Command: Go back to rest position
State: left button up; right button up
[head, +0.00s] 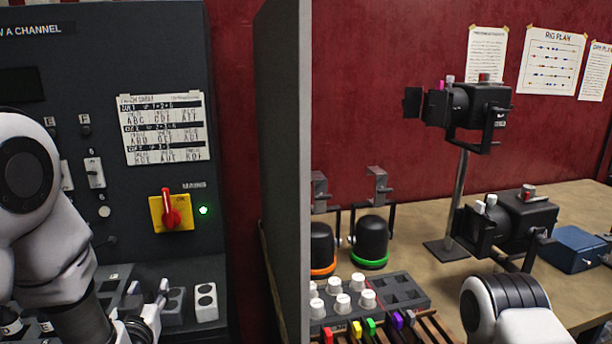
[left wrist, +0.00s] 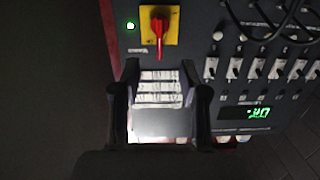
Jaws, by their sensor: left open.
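My left arm comes in at the left of the head view. Its gripper (head: 148,312) is low in front of the dark control panel (head: 235,90), partly cut off by the bottom edge. In the left wrist view the left gripper (left wrist: 162,95) has its two dark fingers apart, with nothing between them but the printed sheet seen beyond on the panel. My right arm shows only as a white and dark link at the lower right of the head view; its gripper is out of sight.
The panel carries a red mains switch (head: 171,210) on a yellow plate, a lit green lamp (head: 203,210) and a cue sheet (head: 163,128). A grey partition (head: 283,170) stands right of it. Beyond are stage lamps (head: 480,105) and a white-button box (head: 343,303) on a wooden table (head: 425,262).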

pick_arm(q)
jog(key=s+f+m+g+h, duration=0.1)
jog(key=s+f+g, duration=0.3)
jog(key=f, duration=0.8)
jog(key=s+f+g+h, duration=0.1)
jog(key=s+f+g, duration=0.2)
jog(key=s+f, duration=0.7)
jog(key=s+d+f+g+h, duration=0.1)
jog(key=s+d+f+g, duration=0.1)
jog(key=s+f+g, duration=0.2)
jog(key=s+d+f+g+h, duration=0.1)
jog(key=s+f+g, duration=0.4)
jog(key=s+f, duration=0.5)
jog(key=s+d, duration=0.1)
jog(key=s, duration=0.3)
jog(key=shift+s+d+f+m, duration=0.15)
jog(key=shift+f+m, duration=0.25)
